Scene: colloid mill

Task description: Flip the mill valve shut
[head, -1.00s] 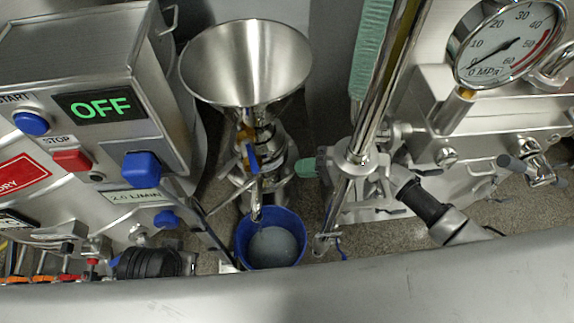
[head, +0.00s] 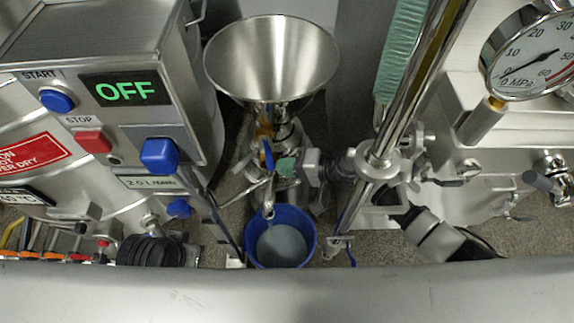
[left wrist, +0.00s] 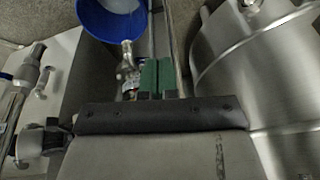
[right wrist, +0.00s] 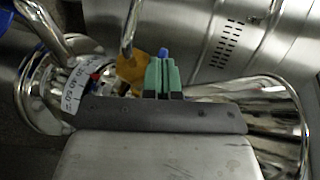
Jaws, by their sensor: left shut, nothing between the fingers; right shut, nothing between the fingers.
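The mill valve has a small blue handle (head: 268,154) below the steel funnel (head: 272,60), next to a brass-coloured part. My right gripper (head: 287,167) reaches in from the right with its green fingers shut and empty, close beside the handle. In the right wrist view, a blue tip (right wrist: 163,52) shows just past the shut fingers (right wrist: 162,76), beside the brass-coloured part (right wrist: 130,70). I cannot tell whether they touch. My left gripper (left wrist: 157,77) is shut and empty in the left wrist view, below the blue bucket there (left wrist: 110,20). Its fingers are not clear in the head view.
A blue bucket (head: 308,240) with pale liquid stands under the spout. A control box (head: 125,55) reading OFF is on the left. A steel machine with a pressure gauge (head: 530,52) and a steel pole (head: 405,95) crowd the right. Free room around the valve is narrow.

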